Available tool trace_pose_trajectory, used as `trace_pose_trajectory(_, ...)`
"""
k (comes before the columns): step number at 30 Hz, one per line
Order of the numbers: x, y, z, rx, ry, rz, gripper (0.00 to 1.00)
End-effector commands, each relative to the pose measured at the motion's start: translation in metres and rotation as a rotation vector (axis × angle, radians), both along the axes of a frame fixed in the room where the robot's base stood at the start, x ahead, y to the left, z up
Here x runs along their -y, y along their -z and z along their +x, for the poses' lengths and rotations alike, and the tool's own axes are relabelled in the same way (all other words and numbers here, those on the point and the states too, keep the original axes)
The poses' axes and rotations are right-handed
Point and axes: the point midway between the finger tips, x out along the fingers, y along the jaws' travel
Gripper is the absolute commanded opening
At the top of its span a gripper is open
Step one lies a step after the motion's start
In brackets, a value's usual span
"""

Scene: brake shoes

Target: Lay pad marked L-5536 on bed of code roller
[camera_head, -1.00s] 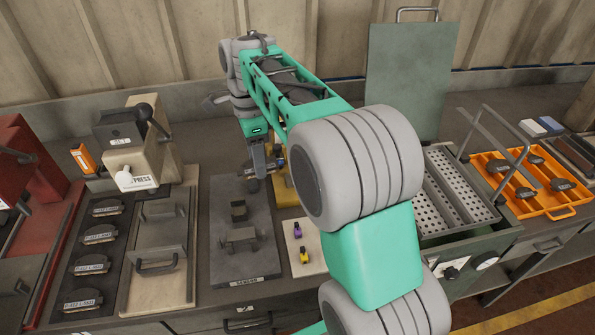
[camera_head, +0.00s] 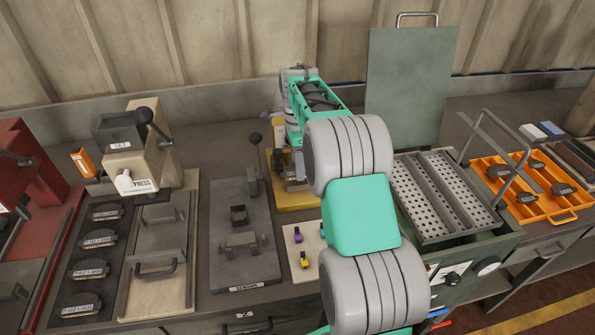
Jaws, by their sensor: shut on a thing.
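My arm reaches back over the bench to a machine on a yellow base (camera_head: 298,198), which may be the code roller; its label is not readable. My gripper (camera_head: 296,166) shows only as a small dark part at this machine, beside the front arm links. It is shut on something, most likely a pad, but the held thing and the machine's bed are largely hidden. Several dark pads with white labels lie in a black rack (camera_head: 76,262) on the left. More dark pads lie in an orange tray (camera_head: 548,205) on the right. I cannot read L-5536 on any.
A beige press (camera_head: 150,165) and a grey sensor fixture (camera_head: 240,262) with an upright lever stand left of the arm. A pale board (camera_head: 313,262) with small purple and yellow parts lies close by. A perforated metal basin (camera_head: 440,205) with a raised lid stands right.

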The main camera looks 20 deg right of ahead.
Motion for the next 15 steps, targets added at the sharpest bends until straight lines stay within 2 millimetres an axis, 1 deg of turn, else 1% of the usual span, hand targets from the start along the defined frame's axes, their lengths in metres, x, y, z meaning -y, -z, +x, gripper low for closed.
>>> trace_pose_trajectory(1,-0.001,0.010,-0.002,-0.007,-0.002,0.002,0.00)
trace_pose_trajectory(3,-0.002,0.022,-0.002,-0.006,-0.002,0.001,0.00)
trace_pose_trajectory(4,-0.002,0.024,-0.001,-0.004,-0.002,0.001,0.00)
trace_pose_trajectory(14,-0.002,0.029,-0.001,-0.003,-0.002,0.001,0.00)
trace_pose_trajectory(15,-0.002,0.029,-0.002,-0.004,-0.002,0.001,0.50)
